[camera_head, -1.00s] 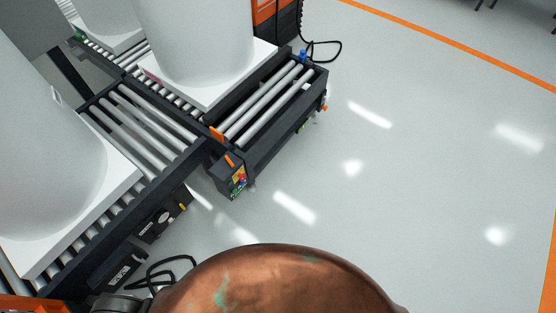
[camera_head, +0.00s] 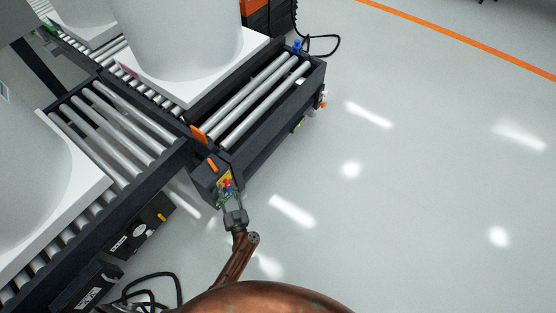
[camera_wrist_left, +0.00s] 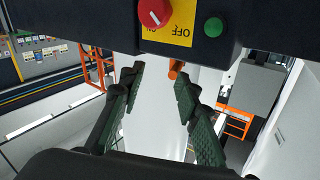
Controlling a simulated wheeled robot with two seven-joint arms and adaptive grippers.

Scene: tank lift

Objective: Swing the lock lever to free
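A dark control box (camera_head: 208,180) stands at the near corner of the roller conveyor, with a short orange lever (camera_head: 212,166) on top. In the left wrist view, its face has a red knob (camera_wrist_left: 154,12), a yellow ON/OFF plate and a green button (camera_wrist_left: 213,27). An orange rod end (camera_wrist_left: 175,69) shows under that face; I cannot tell whether it is the same lever. My left gripper (camera_head: 229,190) is at the box's front. In the wrist view its dark green fingers (camera_wrist_left: 158,78) are apart, with the rod end near the right fingertip. My right gripper is out of view.
Large white tanks (camera_head: 180,45) stand on white pallets on the rollers (camera_head: 262,90). Another orange piece (camera_head: 198,133) sits at the conveyor corner. Black cables (camera_head: 150,285) lie on the floor at lower left. The floor to the right is clear.

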